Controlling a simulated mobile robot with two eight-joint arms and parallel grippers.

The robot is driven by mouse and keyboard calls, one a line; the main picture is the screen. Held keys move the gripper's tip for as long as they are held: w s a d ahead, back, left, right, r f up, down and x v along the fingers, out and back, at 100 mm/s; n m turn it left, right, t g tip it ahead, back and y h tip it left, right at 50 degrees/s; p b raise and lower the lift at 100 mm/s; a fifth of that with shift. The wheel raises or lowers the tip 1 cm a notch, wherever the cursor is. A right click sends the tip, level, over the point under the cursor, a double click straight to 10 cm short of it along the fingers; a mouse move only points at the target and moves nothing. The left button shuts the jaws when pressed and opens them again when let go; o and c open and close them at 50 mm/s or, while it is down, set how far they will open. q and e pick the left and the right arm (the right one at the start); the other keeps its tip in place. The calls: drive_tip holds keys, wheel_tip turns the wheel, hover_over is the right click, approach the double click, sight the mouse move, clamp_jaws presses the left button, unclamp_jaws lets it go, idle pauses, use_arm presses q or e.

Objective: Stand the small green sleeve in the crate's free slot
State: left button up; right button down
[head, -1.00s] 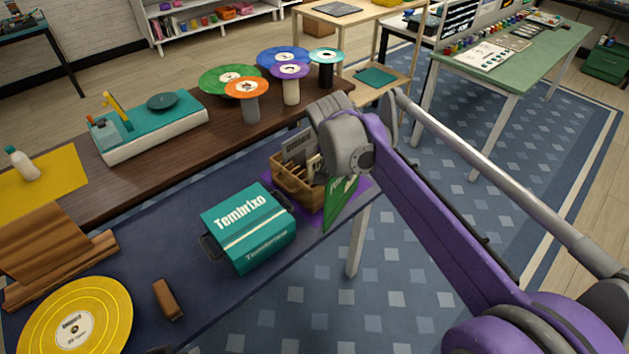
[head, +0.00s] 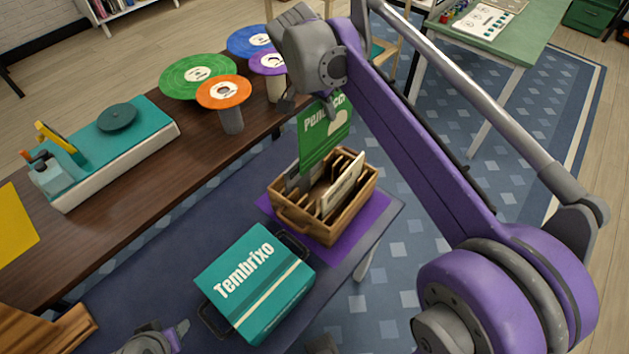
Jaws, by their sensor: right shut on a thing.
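The small green sleeve (head: 322,134), with white lettering, hangs nearly upright from my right gripper (head: 308,102), which is shut on its upper part. The sleeve's lower edge overlaps the back left of the crate in the picture; I cannot tell whether it touches. The wooden crate (head: 318,230) has thin dividers. A cream sleeve (head: 345,184) stands towards its right and a grey one (head: 294,181) shows at its left. The free slot is not clear from here. My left gripper (head: 172,338) is partly in view at the bottom edge, away from the crate; its opening is unclear.
The crate stands on a purple mat (head: 373,222) near the blue table's right end. A teal Tembrixo box (head: 255,285) stands just in front of it. Behind is a brown bench (head: 150,215) with a teal record player (head: 130,150) and discs on stands, including an orange one (head: 224,92).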

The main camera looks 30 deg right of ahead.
hover_over(326, 146)
wheel_tip(326, 146, down, 5)
drive_tip(key=shift+d+f+b, duration=0.1)
drive_tip(key=shift+f+b, duration=0.1)
drive_tip(key=shift+b, duration=0.15)
drive_tip(key=shift+w+f, duration=0.1)
drive_tip(key=shift+f, duration=2.25)
drive_tip(key=shift+f+b, duration=0.5)
drive_tip(key=c, duration=1)
unclamp_jaws()
